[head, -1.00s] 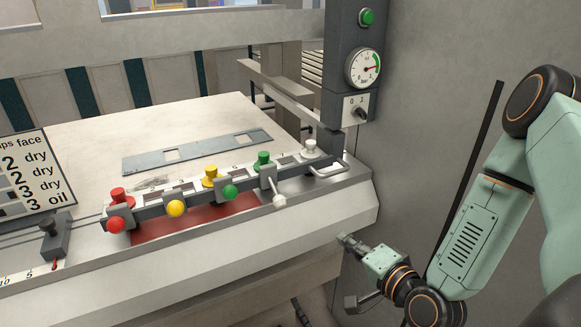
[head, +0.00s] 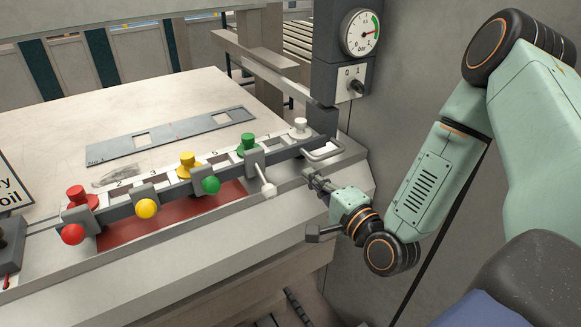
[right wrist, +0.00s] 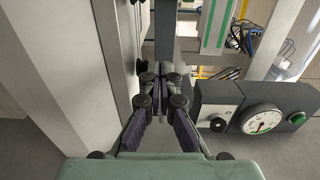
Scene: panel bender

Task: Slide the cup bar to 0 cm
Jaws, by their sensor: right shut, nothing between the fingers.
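The cup bar (head: 228,178) is a long dark grey bar across the front of the machine table. It carries red, yellow, green and white cups and coloured ball knobs. A pale bent handle (head: 322,152) sits at its right end. My right gripper (head: 311,178) is shut and empty, just in front of and below the handle, seemingly apart from it. Its closed fingers also show in the right wrist view (right wrist: 163,75), where neither bar nor handle can be made out. My left gripper is not in view.
A flat grey sheet with square holes (head: 170,137) lies on the pale table behind the bar. A post with a gauge (head: 360,31) and a switch (head: 356,85) stands behind the bar's right end. A grey wall rises at right. A dark block (head: 10,238) stands at far left.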

